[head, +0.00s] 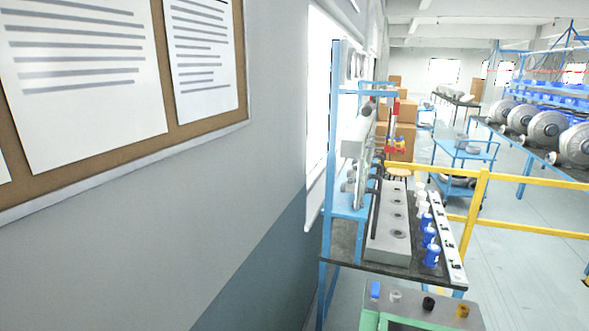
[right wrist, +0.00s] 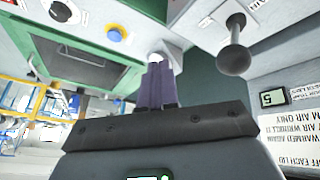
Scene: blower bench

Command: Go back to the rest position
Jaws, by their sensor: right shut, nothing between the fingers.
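My right gripper (right wrist: 157,68) shows in the right wrist view, with its two purple-grey fingers side by side, shut and empty. Its tips are in front of a grey machine panel (right wrist: 150,28), over a whitish round part they partly hide. I cannot tell whether they touch it. A blue button (right wrist: 114,33) and a dark knob with a white rim (right wrist: 62,10) are on the panel to the left of the fingers. Neither gripper is in the head view.
A ball-ended lever (right wrist: 235,58) stands close to the right of the fingers; a green-framed opening (right wrist: 85,62) is to the left. The head view shows a notice board (head: 205,112) on the wall, a bench (head: 345,237) with blue bottles (head: 432,256), and yellow railing (head: 520,230).

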